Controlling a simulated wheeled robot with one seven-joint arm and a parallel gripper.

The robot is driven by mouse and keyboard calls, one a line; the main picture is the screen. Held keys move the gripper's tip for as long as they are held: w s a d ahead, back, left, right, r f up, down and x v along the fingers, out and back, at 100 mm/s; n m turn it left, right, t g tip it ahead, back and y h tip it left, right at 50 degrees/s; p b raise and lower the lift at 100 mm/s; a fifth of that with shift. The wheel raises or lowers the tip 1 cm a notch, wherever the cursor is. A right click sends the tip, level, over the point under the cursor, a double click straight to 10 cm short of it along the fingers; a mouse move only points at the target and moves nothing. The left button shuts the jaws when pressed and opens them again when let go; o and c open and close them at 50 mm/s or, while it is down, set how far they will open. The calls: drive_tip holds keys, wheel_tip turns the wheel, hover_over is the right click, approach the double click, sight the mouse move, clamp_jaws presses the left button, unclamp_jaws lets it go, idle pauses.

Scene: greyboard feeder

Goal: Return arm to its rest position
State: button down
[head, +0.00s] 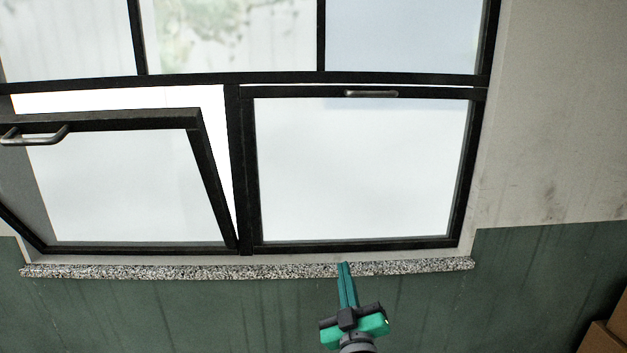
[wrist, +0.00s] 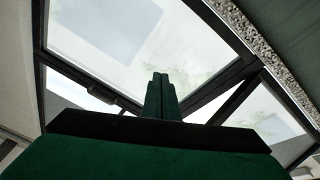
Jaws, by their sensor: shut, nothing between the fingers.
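My gripper (head: 345,268) is green and black and shows at the bottom centre-right of the head view. Its two long fingers lie together, shut and empty, pointing up in the picture towards the speckled sill. In the head view the fingertips overlap the sill below the right window pane; I cannot tell whether they touch it. In the wrist view the closed fingers (wrist: 160,96) stand in the middle, with window glass and dark frame behind them.
The left lower window sash (head: 120,190) is tilted open at its top, with a metal handle (head: 35,136). The right sash (head: 355,170) looks nearly closed, with its own handle (head: 371,93). A speckled sill (head: 200,271) runs below. Cardboard boxes (head: 603,335) stand at the lower right.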

drive_tip(key=s+a+f+m+g+h, duration=0.1)
drive_tip(key=s+a+f+m, duration=0.25)
drive_tip(key=s+f, duration=0.85)
drive_tip(key=s+a+f+m+g+h, duration=0.2)
drive_tip(key=s+a+f+m, duration=0.15)
drive_tip(key=s+f, duration=0.9)
drive_tip(key=s+f+g, duration=0.1)
drive_tip(key=s+f, duration=0.1)
drive_tip(key=s, duration=1)
drive_tip(key=s+f+g+y, duration=0.1)
drive_tip(key=s+f, duration=0.2)
drive_tip(key=s, duration=1)
drive_tip(key=shift+a+f+n+g+y, duration=0.2)
drive_tip(key=shift+n+g+y, duration=0.1)
drive_tip(key=shift+n+g, duration=0.1)
drive_tip(key=shift+w, duration=0.2)
